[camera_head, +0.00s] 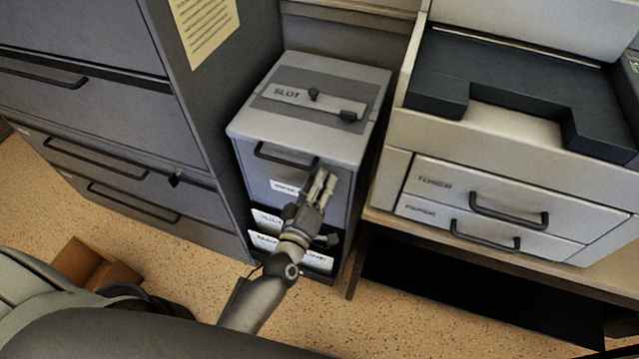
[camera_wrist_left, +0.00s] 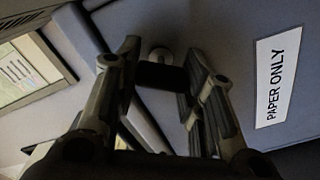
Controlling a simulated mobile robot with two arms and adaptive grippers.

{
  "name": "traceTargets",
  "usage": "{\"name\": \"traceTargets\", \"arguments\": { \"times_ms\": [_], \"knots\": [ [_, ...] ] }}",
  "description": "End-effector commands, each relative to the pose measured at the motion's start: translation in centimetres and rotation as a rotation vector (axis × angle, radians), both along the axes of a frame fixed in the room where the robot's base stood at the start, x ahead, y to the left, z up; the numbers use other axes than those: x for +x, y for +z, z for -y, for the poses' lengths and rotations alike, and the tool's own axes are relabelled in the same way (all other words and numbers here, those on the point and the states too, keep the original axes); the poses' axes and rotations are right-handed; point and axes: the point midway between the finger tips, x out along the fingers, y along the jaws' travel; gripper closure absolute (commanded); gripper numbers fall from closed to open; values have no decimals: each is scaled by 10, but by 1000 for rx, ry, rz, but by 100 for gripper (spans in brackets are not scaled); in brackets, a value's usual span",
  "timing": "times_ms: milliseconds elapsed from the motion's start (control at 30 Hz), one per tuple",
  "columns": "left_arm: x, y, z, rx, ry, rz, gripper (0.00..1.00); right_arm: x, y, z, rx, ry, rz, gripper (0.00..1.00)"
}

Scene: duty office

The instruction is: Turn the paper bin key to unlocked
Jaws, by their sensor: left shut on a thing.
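The paper bin is a grey box (camera_head: 353,150) with a dark handle and a top plate marked SLOT, between the cabinet and the printer. My left gripper (camera_head: 325,182) reaches its front face, right of the handle. In the left wrist view the gripper (camera_wrist_left: 160,86) has its two fingers on either side of a small dark key (camera_wrist_left: 158,76), shut on it. The key sits at a round pale lock (camera_wrist_left: 160,54) on the bin front. A white PAPER ONLY label (camera_wrist_left: 278,77) lies to the right. In the head view the key is hidden by the gripper.
A grey drawer cabinet (camera_head: 130,125) stands close on the left. A printer (camera_head: 495,195) on a low table stands on the right, with a narrow gap to the bin. Below the bin front are labelled slots (camera_head: 268,220). A brown box (camera_head: 95,265) is on the floor.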

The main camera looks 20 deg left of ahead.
Motion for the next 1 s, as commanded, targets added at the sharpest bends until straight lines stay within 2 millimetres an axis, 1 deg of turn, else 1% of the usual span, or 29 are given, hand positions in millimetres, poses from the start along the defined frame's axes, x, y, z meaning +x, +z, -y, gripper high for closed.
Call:
{"name": "traceTargets", "arguments": {
  "times_ms": [200, 500, 700, 1000],
  "knots": [
    [0, -2, -1, -203, 1, -6, 87, 0, -4, 0, 0, 0, 0, 60],
    [0, -3, -1, -438, 1, -15, 87, 0, -9, 0, 0, 0, 0, 60],
    [0, -4, -1, -539, 0, -19, 87, 0, -11, -1, 1, 0, 1, 60],
    [0, -4, -1, -606, 1, -22, 87, 0, -12, -3, 3, 0, 0, 60]
  ]
}}
